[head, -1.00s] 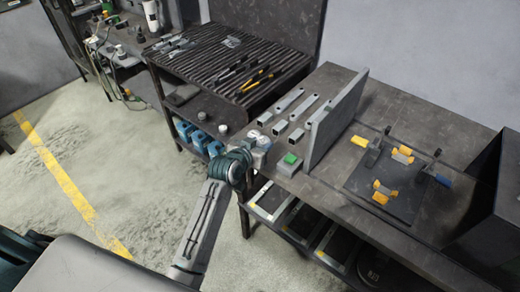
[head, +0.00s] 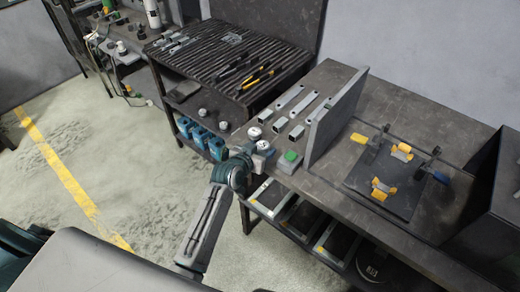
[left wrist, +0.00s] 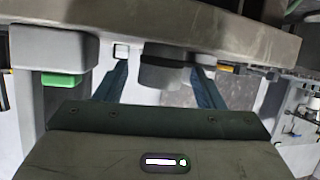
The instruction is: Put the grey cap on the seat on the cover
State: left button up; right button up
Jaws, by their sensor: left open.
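Two small round pale-topped pieces, one at the back (head: 254,132) and one in front (head: 263,146), are at the left edge of the bench; I cannot tell which is the grey cap. My left gripper (head: 257,157) is at that edge, close by the front piece. In the left wrist view my left gripper (left wrist: 160,88) is open, its two blue fingers apart. A grey round body (left wrist: 163,76) shows between and beyond them, and I see no contact. I cannot make out the seat or tell which part is the cover. My right gripper is out of view.
A grey box with a green button (head: 290,158) stands right of the gripper. An upright grey plate (head: 336,117) and several square tubes (head: 291,97) are behind it. A dark fixture plate (head: 385,190) with yellow clamps lies to the right. Bare bench top separates these two plates.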

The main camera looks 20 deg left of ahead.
pick_arm(q)
jog(key=shift+r, duration=0.15)
jog(key=shift+s, duration=0.2)
jog(key=b+v, duration=0.2)
jog(key=v, duration=0.9)
jog(key=shift+s+r, duration=0.25)
jog(key=shift+a, duration=0.1)
